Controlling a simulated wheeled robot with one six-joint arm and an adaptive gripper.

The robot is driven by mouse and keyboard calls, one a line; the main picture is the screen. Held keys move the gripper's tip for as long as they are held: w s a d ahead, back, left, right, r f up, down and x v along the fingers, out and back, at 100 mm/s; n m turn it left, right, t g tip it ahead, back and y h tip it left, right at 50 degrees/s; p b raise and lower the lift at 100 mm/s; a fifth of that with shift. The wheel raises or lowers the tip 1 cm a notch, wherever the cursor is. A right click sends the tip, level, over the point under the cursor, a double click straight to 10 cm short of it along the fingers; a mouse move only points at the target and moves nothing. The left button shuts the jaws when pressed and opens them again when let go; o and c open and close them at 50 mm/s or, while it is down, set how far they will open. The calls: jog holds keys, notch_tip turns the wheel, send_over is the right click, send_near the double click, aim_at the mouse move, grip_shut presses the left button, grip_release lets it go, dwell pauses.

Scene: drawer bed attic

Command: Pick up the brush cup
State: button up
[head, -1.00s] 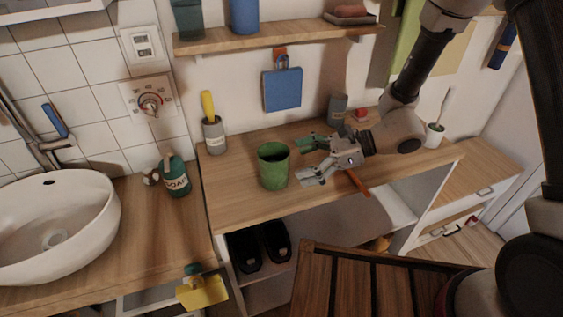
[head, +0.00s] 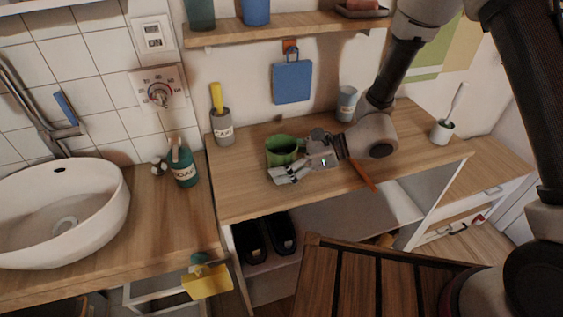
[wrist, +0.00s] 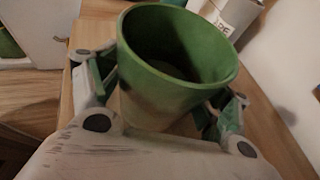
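The green cup (head: 281,151) stands upright on the wooden counter, empty as far as its inside shows. In the wrist view the green cup (wrist: 170,75) fills the middle. My gripper (head: 286,161) reaches in from the right, with its fingers around the cup. In the wrist view my gripper (wrist: 163,92) has one finger to each side of the cup and looks open; whether either pad touches is unclear. A grey labelled cup (head: 222,130) holding a yellow-handled brush stands left at the back. A white cup (head: 441,132) with a thin brush stands at the right end.
A pale blue tumbler (head: 347,103) stands at the back behind my wrist. An orange-brown stick (head: 363,176) lies near the front edge. A soap bottle (head: 183,164) and sink (head: 62,195) are left. A shelf (head: 290,33) hangs above. Counter left of the cup is clear.

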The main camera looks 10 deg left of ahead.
jog(key=c, duration=0.8)
jog(key=shift+o, duration=0.2)
jog(key=shift+r, duration=0.15)
